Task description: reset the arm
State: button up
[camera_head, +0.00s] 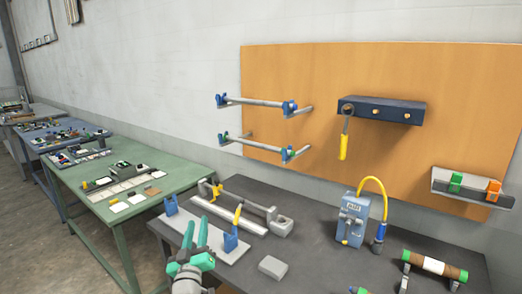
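My gripper (196,228) is at the bottom left of the head view, with two teal fingers pointing up and away. The fingers stand apart with a gap between them, and I see nothing held. It is in front of a light grey plate (212,250) with blue uprights, near the front left edge of the dark workbench (318,270). I cannot tell whether a finger touches the plate. The rest of my arm is mostly below the picture.
A grey block (273,267), a blue-grey box (353,220) with a yellow hose and a brown roller (434,264) stand on the bench. An orange board (300,72) behind carries bars, a dark rack (382,110) and a small shelf (470,190). A green table (120,211) stands left.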

jog(key=s+d+f+g, duration=0.1)
jog(key=s+d+f, duration=0.6)
jog(key=s+f, duration=0.6)
jog(key=s+d+f+g, duration=0.2)
jog(key=s+d+f, duration=0.5)
jog(key=s+f, duration=0.6)
jog(key=s+d+m+g+h, duration=0.1)
jog(key=s+d+m, duration=0.2)
jog(key=s, duration=1.2)
jog(key=s+d+r+m+g+h, duration=0.1)
jog(key=s+d+m, duration=0.2)
jog(key=s, duration=1.2)
jog(key=shift+s+d+r, duration=0.25)
jog(key=shift+d, duration=0.05)
jog(key=shift+s, duration=0.1)
